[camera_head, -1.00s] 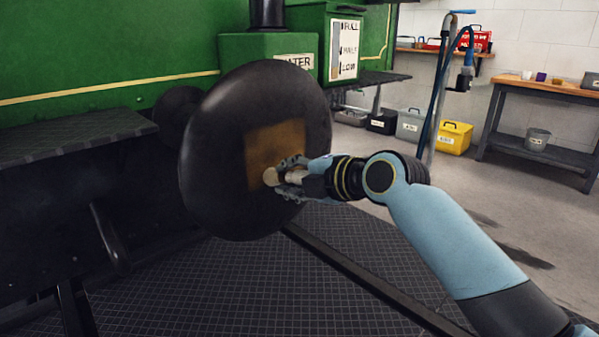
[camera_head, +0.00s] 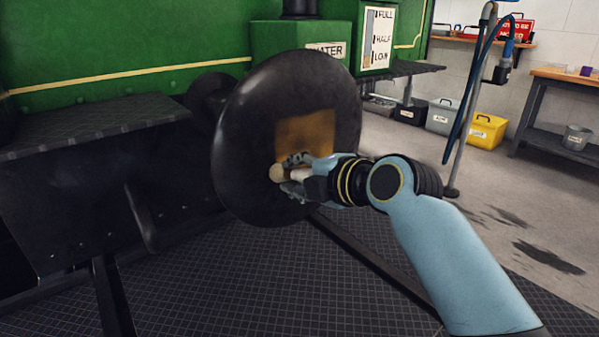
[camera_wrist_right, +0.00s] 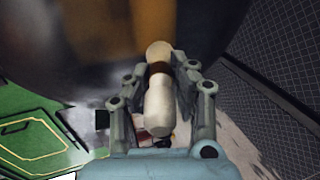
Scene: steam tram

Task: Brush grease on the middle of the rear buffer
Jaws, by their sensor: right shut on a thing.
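The rear buffer (camera_head: 245,150) is a large dark round disc in the head view. An amber-brown patch of grease (camera_head: 312,128) lies on its face around the middle. My right gripper (camera_head: 291,172) is in front of the disc, just below the patch. It is shut on a pale wooden handle, seemingly the brush (camera_head: 278,173). In the right wrist view, the handle (camera_wrist_right: 158,100) sits between the fingers, its rounded end towards the dark disc. The bristles are not clearly visible, and I cannot tell whether they touch the buffer. My left gripper is out of view.
The green tram body (camera_head: 120,45) and a dark step plate (camera_head: 90,125) are on the left. A hose stand (camera_head: 465,100), yellow bin (camera_head: 487,132) and workbench (camera_head: 555,110) are to the right. The floor between has free room, with dark stains.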

